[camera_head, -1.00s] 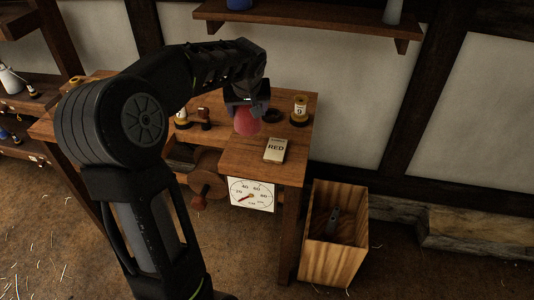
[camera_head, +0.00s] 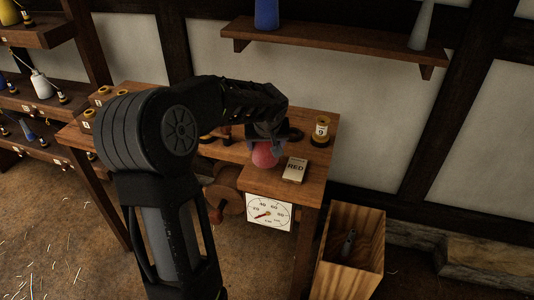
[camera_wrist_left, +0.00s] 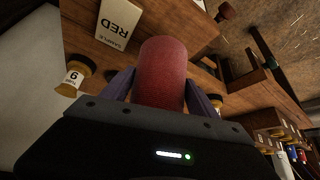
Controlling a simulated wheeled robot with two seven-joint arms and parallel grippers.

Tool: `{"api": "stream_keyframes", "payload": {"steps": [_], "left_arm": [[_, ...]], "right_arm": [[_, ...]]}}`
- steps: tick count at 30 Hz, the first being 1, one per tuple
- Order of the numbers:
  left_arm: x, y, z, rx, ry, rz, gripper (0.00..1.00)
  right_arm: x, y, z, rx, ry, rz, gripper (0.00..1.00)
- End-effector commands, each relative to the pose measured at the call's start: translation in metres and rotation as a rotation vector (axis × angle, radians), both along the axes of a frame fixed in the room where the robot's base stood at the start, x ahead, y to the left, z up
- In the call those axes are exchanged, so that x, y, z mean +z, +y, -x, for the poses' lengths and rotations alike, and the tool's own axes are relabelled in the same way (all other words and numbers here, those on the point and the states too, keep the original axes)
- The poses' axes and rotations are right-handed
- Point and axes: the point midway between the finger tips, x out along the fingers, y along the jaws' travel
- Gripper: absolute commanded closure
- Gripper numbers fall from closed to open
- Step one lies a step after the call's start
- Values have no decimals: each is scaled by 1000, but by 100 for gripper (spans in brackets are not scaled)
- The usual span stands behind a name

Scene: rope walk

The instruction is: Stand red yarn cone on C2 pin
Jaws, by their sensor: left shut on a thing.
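The red yarn cone (camera_head: 264,156) is in my left gripper (camera_head: 266,142), over the right part of the wooden bench in the head view. In the left wrist view the cone (camera_wrist_left: 162,72) stands out between the two fingers of the left gripper (camera_wrist_left: 160,88), which are shut on it. Whether the cone touches the bench top is unclear. The C2 pin cannot be made out in these frames. My right gripper is not in view.
A card reading RED (camera_head: 294,170) lies on the bench right of the cone. A labelled spool (camera_head: 321,130) stands behind it. A dial (camera_head: 269,212) hangs at the bench front. A wooden bin (camera_head: 348,255) stands on the floor at right. Left shelves (camera_head: 45,104) hold cones and spools.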

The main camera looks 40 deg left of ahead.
Motion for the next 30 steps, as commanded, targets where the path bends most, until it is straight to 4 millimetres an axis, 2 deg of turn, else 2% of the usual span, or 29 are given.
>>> {"api": "stream_keyframes", "payload": {"steps": [8, 17, 29, 30], "left_arm": [[-1, 0, 0, -1, 0, -1, 80], [-36, 0, 0, -1, 0, 1, 80], [-41, 0, 0, -1, -2, 0, 80], [-41, 0, 0, 0, -1, 1, 30]], "right_arm": [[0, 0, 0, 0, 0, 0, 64], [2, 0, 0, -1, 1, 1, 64], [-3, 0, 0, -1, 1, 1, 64], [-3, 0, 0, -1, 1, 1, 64]]}}
